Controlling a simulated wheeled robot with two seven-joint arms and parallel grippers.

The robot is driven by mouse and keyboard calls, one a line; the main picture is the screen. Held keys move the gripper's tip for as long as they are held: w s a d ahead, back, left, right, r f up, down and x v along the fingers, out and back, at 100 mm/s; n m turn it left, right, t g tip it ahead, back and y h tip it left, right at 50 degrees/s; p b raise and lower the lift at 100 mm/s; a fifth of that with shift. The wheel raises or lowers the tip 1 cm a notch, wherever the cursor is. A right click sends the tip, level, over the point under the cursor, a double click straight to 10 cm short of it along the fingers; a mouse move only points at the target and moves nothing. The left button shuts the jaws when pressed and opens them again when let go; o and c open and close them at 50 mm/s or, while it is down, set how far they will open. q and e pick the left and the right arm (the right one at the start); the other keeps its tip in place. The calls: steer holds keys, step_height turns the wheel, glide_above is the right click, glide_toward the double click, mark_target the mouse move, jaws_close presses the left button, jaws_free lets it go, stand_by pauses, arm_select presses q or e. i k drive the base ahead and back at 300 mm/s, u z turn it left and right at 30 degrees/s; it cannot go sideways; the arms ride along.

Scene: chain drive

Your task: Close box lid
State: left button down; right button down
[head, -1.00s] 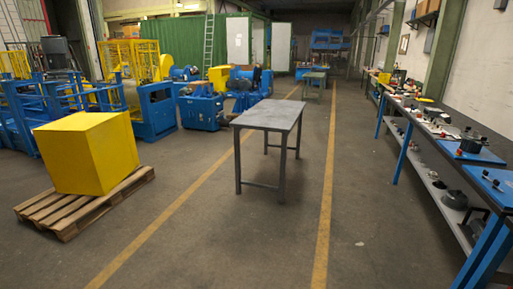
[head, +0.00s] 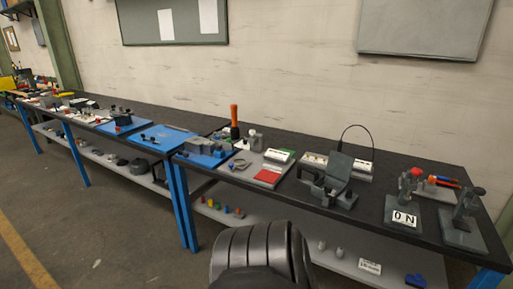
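A small dark grey box-like item (head: 328,188) stands on the workbench right of centre. A grey flap on it is raised and tilted, and looks like an open lid (head: 339,167). A thin black cable loops up behind it. It is too small to tell its hinge or inside, and I cannot be sure that it is the task's box. Neither of my grippers is in view.
A long black-topped workbench (head: 395,212) with blue legs runs along the wall. A lower shelf (head: 140,178) holds small parts. The floor at left is clear.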

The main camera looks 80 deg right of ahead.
mark_target(339, 165)
steer(key=z, duration=3.65)
steer(key=i, duration=1.65)
